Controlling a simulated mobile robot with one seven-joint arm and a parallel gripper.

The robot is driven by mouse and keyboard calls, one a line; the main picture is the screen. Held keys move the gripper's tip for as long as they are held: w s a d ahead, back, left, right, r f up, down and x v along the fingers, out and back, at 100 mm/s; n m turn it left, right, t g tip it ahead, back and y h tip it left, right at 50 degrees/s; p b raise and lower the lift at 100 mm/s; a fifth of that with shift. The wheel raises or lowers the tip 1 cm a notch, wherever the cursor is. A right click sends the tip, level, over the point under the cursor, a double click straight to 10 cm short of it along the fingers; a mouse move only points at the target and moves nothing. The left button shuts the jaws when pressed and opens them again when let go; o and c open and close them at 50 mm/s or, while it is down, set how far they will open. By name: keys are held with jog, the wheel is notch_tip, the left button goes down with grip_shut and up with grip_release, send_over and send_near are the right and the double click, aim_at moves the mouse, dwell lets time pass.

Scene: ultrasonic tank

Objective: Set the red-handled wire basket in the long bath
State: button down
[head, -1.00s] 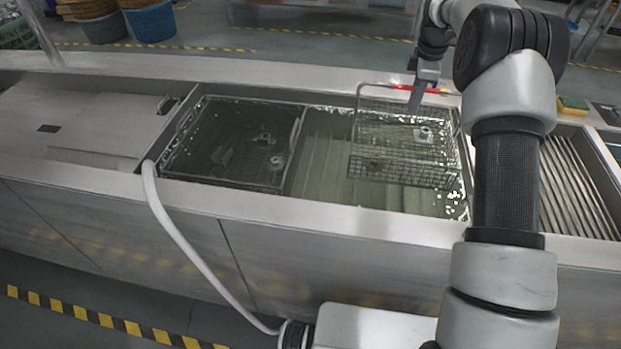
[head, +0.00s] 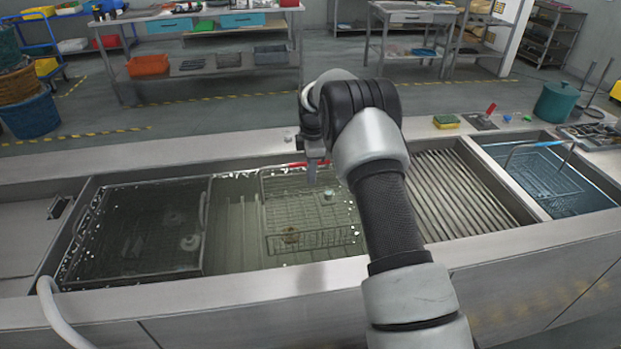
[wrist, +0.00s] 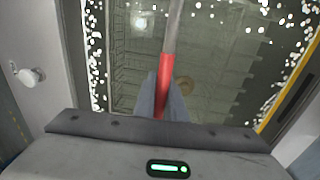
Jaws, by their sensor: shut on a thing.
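The red-handled wire basket (head: 275,243) sits low in the right part of the long bath (head: 232,262), its mesh seen through the cloudy liquid. I cannot tell whether its base touches the bath floor. Small metal parts lie in it. Its red handle (head: 296,165) is near the bath's far edge. My gripper (head: 311,178) is shut on the handle from above. In the wrist view, the fingers close on the red grip (wrist: 165,72), with the mesh blurred below.
A second wire basket (head: 200,230) fills the bath's left part. A slatted drain rack (head: 465,190) lies right of the bath, then a blue-water basin (head: 550,183). A sponge (head: 446,121) and small items sit on the back ledge.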

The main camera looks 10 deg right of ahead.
jog(key=shift+w+f, duration=0.1)
jog(key=shift+f, duration=0.65)
jog(key=c, duration=1.8)
grip_release()
jog(key=shift+f, duration=0.1)
